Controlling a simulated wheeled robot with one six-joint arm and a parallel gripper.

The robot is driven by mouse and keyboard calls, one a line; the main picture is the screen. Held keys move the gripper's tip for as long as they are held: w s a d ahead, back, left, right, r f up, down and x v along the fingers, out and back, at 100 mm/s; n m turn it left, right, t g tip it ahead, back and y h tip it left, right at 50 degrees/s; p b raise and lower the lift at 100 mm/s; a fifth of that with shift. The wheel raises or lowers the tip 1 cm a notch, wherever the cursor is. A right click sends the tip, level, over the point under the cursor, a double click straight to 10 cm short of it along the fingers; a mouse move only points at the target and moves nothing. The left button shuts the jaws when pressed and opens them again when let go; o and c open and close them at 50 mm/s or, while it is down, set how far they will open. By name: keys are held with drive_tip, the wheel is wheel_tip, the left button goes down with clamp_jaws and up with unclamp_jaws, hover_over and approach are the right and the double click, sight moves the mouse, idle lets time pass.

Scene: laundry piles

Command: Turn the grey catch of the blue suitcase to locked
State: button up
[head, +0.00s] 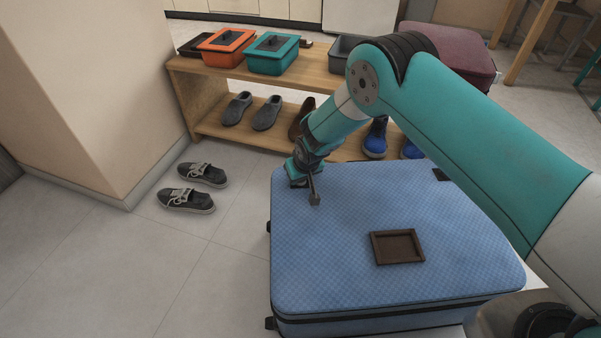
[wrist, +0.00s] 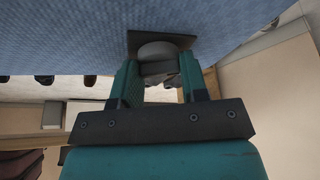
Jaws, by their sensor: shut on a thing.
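The blue suitcase (head: 335,250) lies flat on the floor in the head view. Its blue checked surface fills the top of the wrist view (wrist: 60,40). The grey catch (wrist: 157,50) is a rounded knob on a dark plate (wrist: 186,40) fixed to the suitcase. My gripper (wrist: 160,78) has one teal finger on each side of the catch and is shut on it. In the head view my gripper (head: 303,178) is at the suitcase's far left corner, and the catch is hidden there. I cannot tell which way the catch is turned.
A brown frame-like tray (head: 397,232) lies on the suitcase. Behind stands a wooden rack (head: 325,82) with an orange box (head: 225,47), a teal box (head: 272,62) and shoes. Dark sneakers (head: 187,200) lie on the floor to the left, near a wall corner.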

drive_tip(key=shift+m+h, duration=0.9)
drive_tip(key=shift+m, duration=1.2)
drive_tip(key=o, duration=0.9)
drive_tip(key=p+v, duration=0.5)
drive_tip(key=v, duration=1.2)
drive_tip(key=shift+s+r, duration=0.1)
drive_tip(key=shift+s, duration=0.15)
